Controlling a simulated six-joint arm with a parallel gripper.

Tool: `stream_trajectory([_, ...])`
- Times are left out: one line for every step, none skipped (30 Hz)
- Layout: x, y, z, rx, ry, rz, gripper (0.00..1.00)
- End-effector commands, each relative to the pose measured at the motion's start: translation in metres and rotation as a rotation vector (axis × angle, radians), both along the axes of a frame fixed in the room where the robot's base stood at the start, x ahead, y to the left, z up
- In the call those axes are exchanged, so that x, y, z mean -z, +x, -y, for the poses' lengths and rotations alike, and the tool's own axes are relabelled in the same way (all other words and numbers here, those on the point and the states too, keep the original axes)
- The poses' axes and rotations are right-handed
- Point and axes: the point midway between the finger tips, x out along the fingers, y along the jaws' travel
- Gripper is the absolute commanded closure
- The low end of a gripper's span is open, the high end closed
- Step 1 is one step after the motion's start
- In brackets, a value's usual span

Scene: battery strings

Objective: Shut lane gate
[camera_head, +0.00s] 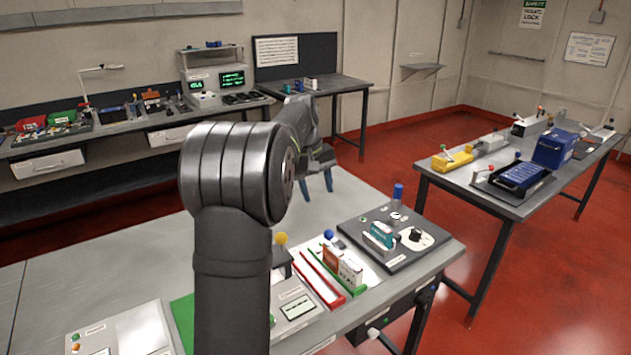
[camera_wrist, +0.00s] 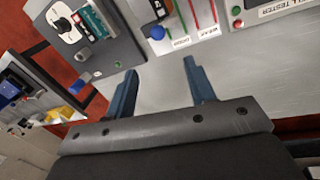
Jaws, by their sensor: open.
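The red lane (camera_head: 318,275) and the green lane (camera_head: 358,290) run side by side on the near bench. I cannot tell whether this knob belongs to the lane gate, or how the gate stands. My gripper (camera_head: 316,184) is open and empty above the bench, beyond the lanes. In the wrist view its blue fingers (camera_wrist: 160,75) are apart, short of the knob, touching nothing.
A dark panel (camera_head: 435,251) with a dial and a teal block is right of the lanes. A blue post (camera_head: 398,193) rises at its back. A tester (camera_head: 296,308) with a yellow-knobbed lever (camera_head: 280,239) is left. My arm hides part of the bench. Bare bench (camera_head: 345,200) lies behind.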

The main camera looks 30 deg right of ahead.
Motion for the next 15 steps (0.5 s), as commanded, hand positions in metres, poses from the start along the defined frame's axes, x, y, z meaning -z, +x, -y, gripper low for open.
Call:
stream_trajectory([-0.008, 0.001, -0.001, 0.0, -0.001, 0.002, 0.5])
stream_trajectory([-0.011, 0.001, -0.002, 0.0, -0.001, 0.002, 0.5])
stream_trajectory([-0.015, 0.001, -0.003, 0.0, -0.001, 0.002, 0.5])
stream_trajectory([-0.017, 0.001, -0.003, 0.0, -0.001, 0.002, 0.5])
stream_trajectory([-0.019, 0.001, -0.004, 0.0, 0.0, 0.001, 0.5])
stream_trajectory([-0.02, 0.001, -0.004, 0.0, 0.0, 0.0, 0.5])
stream_trajectory([-0.021, 0.001, -0.004, 0.0, 0.0, 0.0, 0.5])
stream_trajectory([-0.022, 0.001, -0.004, 0.0, 0.0, 0.0, 0.5])
stream_trajectory([-0.022, 0.001, -0.005, 0.0, 0.0, -0.001, 0.5])
stream_trajectory([-0.023, 0.001, -0.005, 0.0, 0.0, -0.001, 0.5])
stream_trajectory([-0.023, 0.001, -0.005, 0.0, 0.0, -0.001, 0.5])
stream_trajectory([-0.022, 0.001, -0.005, 0.0, 0.0, -0.001, 0.5])
stream_trajectory([-0.022, 0.001, -0.005, 0.0, 0.0, -0.001, 0.5])
stream_trajectory([-0.022, 0.001, -0.005, 0.0, 0.0, 0.0, 0.5])
stream_trajectory([-0.022, 0.001, -0.005, 0.0, 0.0, 0.0, 0.5])
